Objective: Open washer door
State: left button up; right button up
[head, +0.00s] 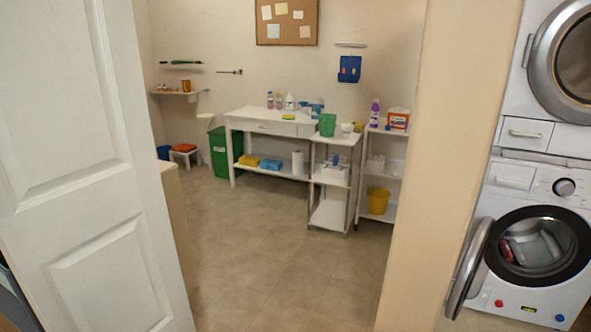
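The white front-loading washer (500,208) stands at the lower right. Its round door (468,268) is swung open to the left and seen nearly edge-on. The dark round opening (538,247) is exposed, and red and pale items show inside the drum. Neither of my grippers is in view, so nothing of mine is seen touching the door.
A second machine (520,75) with a round door (575,55) is above the washer. A beige wall end (425,170) stands left of the washer. A white panelled door (75,180) fills the left side. The tiled floor (285,260) between is clear.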

aim_at(465, 277)
jog(key=i+j+u, duration=0.15)
jog(key=i, duration=0.55)
jog(key=i+j+u, duration=0.2)
jog(key=i, duration=0.5)
jog(key=i+l+z, duration=0.3)
jog(key=i+z, duration=0.15)
jog(key=i+l+z, duration=0.1)
jog(key=i+z, duration=0.3)
jog(key=i, duration=0.15)
jog(key=i+j+z, duration=0.1)
jog(key=i+z, duration=0.35)
jog(key=i+j+z, duration=0.25)
jog(key=i+z, duration=0.15)
jog(key=i, duration=0.15)
jog(key=k+z, duration=0.35)
jog(key=i+z, duration=0.15)
jog(key=z, duration=0.2)
jog(key=i+z, duration=0.1)
jog(key=z, duration=0.25)
jog(key=i+j+z, duration=0.1)
jog(key=z, duration=0.25)
